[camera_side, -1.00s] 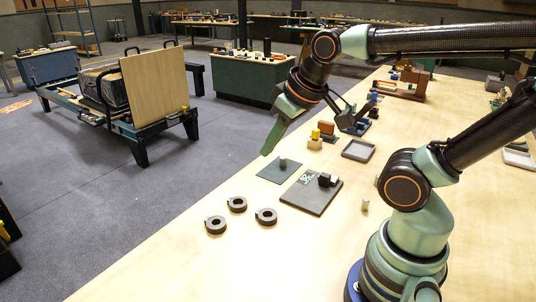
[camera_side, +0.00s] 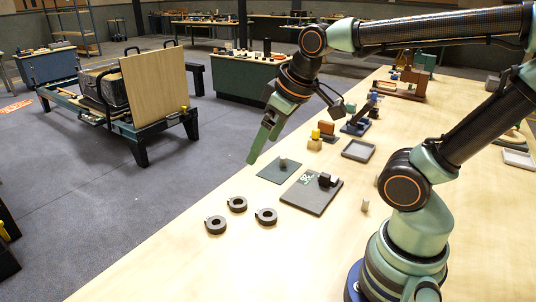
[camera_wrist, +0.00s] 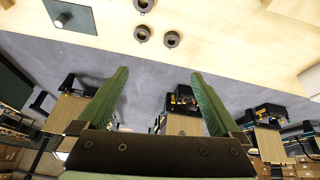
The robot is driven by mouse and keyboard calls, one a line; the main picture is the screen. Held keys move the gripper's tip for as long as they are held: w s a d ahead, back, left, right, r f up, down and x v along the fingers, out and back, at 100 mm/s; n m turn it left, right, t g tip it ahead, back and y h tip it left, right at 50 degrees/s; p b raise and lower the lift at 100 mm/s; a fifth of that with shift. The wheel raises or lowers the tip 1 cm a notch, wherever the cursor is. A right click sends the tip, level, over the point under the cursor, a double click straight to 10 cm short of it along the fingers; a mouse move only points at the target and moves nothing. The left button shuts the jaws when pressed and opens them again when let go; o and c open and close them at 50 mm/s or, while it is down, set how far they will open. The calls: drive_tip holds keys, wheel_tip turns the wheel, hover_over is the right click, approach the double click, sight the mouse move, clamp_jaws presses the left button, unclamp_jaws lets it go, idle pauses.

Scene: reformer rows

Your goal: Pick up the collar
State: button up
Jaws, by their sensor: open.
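Three dark ring-shaped collars lie flat on the light wooden table: a left collar (camera_side: 215,225), a back collar (camera_side: 237,204) and a right collar (camera_side: 266,216). In the wrist view three dark rings show at the top, one of them here (camera_wrist: 172,39). My gripper (camera_side: 258,147) is in the air above the table's far left edge, up and to the right of the collars in the side view. Its green fingers (camera_wrist: 160,90) are apart with nothing between them. Which collar the task means, I cannot tell.
Beyond the collars lie a dark plate with a peg (camera_side: 279,170) and a thicker dark board with a black block (camera_side: 312,194). Table left of the collars is clear.

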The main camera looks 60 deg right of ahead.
drive_tip(key=w+d+f+n+g, duration=0.3)
drive_tip(key=w+f+n, duration=0.1)
drive_tip(key=w+n, duration=0.4)
drive_tip(key=n+g, duration=0.2)
drive_tip(key=n, duration=0.6)
hover_over(237, 197)
drive_tip(key=s+a, duration=0.2)
wheel_tip(237, 197, down, 10)
drive_tip(key=r, duration=0.1)
drive_tip(key=f, duration=0.6)
drive_tip(key=shift+w+d+f, duration=0.2)
drive_tip(key=shift+f, duration=0.1)
drive_tip(key=shift+w+d+f, duration=0.1)
drive_tip(key=shift+w+f, duration=0.05)
drive_tip(key=shift+f, duration=1.15)
drive_tip(key=shift+w+d+f, duration=0.1)
drive_tip(key=shift+f, duration=1.15)
drive_tip(key=c, duration=1.3)
